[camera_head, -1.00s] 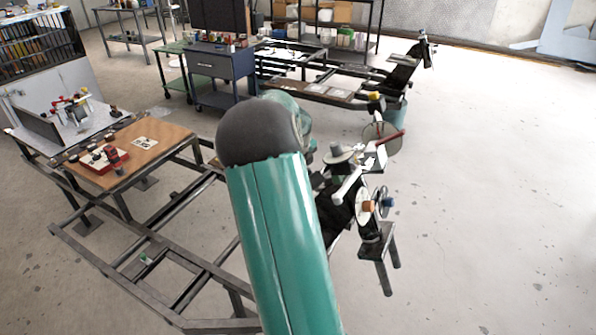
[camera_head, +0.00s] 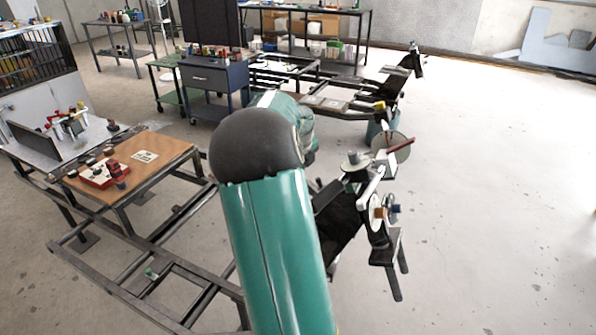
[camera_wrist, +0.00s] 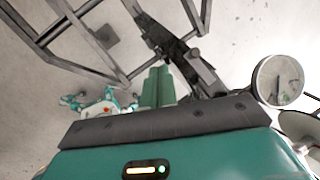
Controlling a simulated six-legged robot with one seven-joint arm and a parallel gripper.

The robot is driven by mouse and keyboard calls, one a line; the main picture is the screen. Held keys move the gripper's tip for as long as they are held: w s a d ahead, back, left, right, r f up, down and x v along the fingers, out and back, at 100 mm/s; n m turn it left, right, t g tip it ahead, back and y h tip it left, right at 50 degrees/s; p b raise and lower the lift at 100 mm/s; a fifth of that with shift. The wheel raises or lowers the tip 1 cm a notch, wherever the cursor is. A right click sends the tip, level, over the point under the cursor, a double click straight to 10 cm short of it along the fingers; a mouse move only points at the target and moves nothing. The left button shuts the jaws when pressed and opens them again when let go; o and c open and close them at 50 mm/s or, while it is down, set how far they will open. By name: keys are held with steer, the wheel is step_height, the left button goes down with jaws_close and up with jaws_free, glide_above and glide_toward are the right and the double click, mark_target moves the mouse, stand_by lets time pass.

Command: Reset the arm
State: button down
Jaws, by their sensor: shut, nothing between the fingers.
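In the wrist view my gripper (camera_wrist: 157,87) shows as two teal fingers side by side, shut with nothing between them. They point at dark metal frame bars and the pale floor. In the head view my teal arm with its dark rounded joint fills the lower middle and hides my gripper.
A dark metal frame (camera_head: 178,267) lies left of my arm. A wooden-topped bench (camera_head: 172,160) carries small parts. A wheel-hub assembly (camera_head: 378,208) stands close to the right of my arm. A blue cabinet (camera_head: 207,78) stands behind. The floor (camera_head: 490,200) at right is clear.

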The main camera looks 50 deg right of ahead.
steer(key=shift+s+d+r, duration=0.1)
steer(key=shift+s, duration=0.2)
steer(key=shift+w, duration=0.1)
steer(key=a+r+n+t+y, duration=0.1)
steer(key=a+r+n, duration=0.2)
steer(key=a+n, duration=0.5)
steer(key=a+r+n+t+y, duration=0.1)
steer(key=a+r+n, duration=0.3)
steer(key=a, duration=0.7)
steer(key=a+r+n+y, duration=0.1)
steer(key=a+r+n, duration=0.2)
steer(key=a+n, duration=0.5)
steer(key=s+a+n, duration=0.7)
steer(key=a+n, duration=0.1)
steer(key=a, duration=0.2)
steer(key=s+a+n+t, duration=0.1)
steer(key=s+a+n, duration=0.6)
steer(key=a+n, duration=0.2)
steer(key=shift+a+r, duration=0.35)
steer(key=shift+a, duration=0.85)
